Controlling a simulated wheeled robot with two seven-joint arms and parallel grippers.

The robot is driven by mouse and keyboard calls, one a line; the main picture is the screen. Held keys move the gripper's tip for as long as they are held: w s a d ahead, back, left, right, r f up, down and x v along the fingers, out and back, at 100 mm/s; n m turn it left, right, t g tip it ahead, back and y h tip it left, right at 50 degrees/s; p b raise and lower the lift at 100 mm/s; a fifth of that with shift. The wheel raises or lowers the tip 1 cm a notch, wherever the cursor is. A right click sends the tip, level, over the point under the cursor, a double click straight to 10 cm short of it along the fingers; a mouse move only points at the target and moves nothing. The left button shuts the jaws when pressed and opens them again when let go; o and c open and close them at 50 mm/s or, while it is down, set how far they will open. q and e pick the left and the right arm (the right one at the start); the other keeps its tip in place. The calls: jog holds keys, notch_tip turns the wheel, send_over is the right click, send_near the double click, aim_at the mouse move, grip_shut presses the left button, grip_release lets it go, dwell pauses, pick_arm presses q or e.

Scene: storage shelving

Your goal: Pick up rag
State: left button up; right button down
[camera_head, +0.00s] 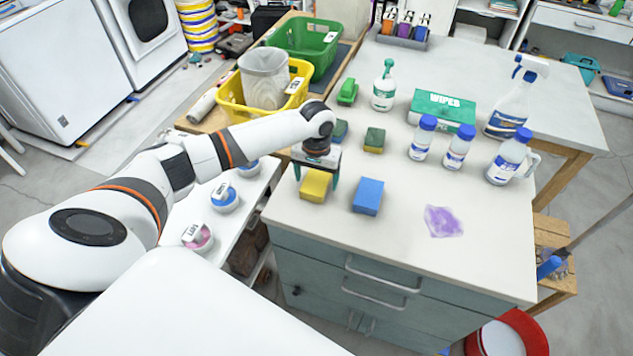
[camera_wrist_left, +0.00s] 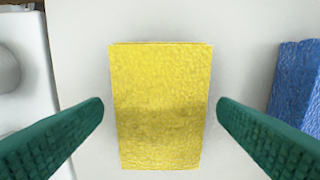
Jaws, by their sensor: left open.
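A yellow sponge-like block (camera_head: 314,186) lies flat on the white worktop near its front left edge; I cannot tell whether it is the rag. My left gripper (camera_head: 315,180) is above it, pointing down, with its green fingers apart. In the left wrist view the yellow block (camera_wrist_left: 160,80) sits between the two open fingertips (camera_wrist_left: 160,105), with a gap on each side. A blue block (camera_head: 367,196) lies just to its right. A flat, thin purple patch (camera_head: 443,222) lies farther right; it could be a cloth or a stain. My right gripper is not in view.
A yellow basket (camera_head: 236,108) stands back left. The worktop's front right is mostly clear.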

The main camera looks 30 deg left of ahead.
aim_at(316, 180)
pick_arm(q)
jog(key=c, duration=1.1)
jog(key=shift+o, duration=0.2)
notch_tip(316, 180, up, 10)
jog(key=b, duration=0.1)
jog(key=shift+o, duration=0.8)
jog(key=shift+c, duration=0.4)
